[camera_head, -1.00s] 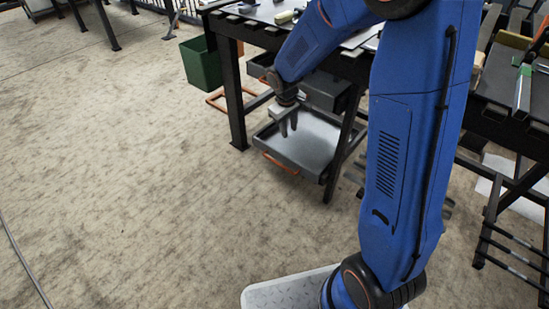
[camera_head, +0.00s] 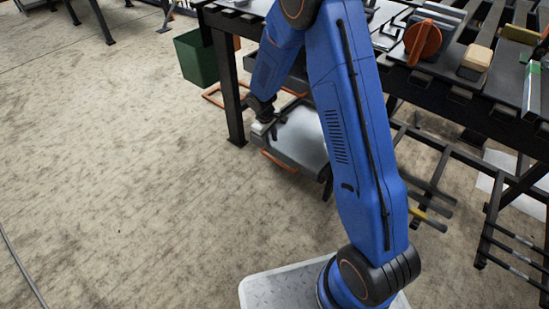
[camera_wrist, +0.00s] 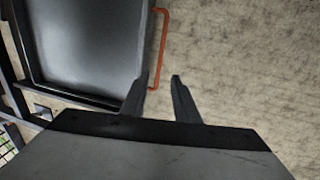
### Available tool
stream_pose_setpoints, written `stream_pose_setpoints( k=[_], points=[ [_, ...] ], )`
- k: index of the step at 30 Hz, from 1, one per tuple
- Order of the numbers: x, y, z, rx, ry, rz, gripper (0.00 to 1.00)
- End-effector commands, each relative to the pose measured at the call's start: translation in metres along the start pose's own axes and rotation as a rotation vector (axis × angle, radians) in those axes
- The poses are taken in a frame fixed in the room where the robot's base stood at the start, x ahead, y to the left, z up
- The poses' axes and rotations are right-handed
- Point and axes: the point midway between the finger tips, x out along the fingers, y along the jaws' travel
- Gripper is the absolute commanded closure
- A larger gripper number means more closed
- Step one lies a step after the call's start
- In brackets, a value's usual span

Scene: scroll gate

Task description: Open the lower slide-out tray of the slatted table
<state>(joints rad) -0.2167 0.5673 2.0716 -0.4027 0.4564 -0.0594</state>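The lower slide-out tray (camera_head: 303,138) is a grey shallow pan under the slatted table (camera_head: 455,82), with an orange bar handle (camera_head: 278,161) on its front. In the wrist view the tray (camera_wrist: 90,45) fills the upper left, and its handle (camera_wrist: 164,45) runs along its right edge. My gripper (camera_wrist: 160,77) is open and empty. Its left fingertip overlaps the tray's corner in the picture, close to the handle's near end; contact cannot be told. In the head view my gripper (camera_head: 272,137) is over the tray's front left part. My arm hides the tray's right side.
A green bin (camera_head: 195,58) stands left of the dark table leg (camera_head: 231,95). An upper drawer is partly hidden behind my arm. Tools and blocks lie on the tabletop. A low dark rack (camera_head: 510,250) stands at right. The floor in front of the tray is clear.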

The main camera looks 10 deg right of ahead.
Motion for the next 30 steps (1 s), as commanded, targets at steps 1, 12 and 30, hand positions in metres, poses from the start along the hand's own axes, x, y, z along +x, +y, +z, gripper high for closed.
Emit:
stream_pose_setpoints(
  k=[1, 12, 30],
  points=[
    [0.01, 0.0, 0.001, -0.001, -0.004, -0.001, 0.72],
    [0.072, 0.0, 0.001, -0.001, -0.003, -0.001, 0.72],
    [0.142, 0.0, 0.0, 0.0, 0.0, 0.0, 0.72]
  ],
)
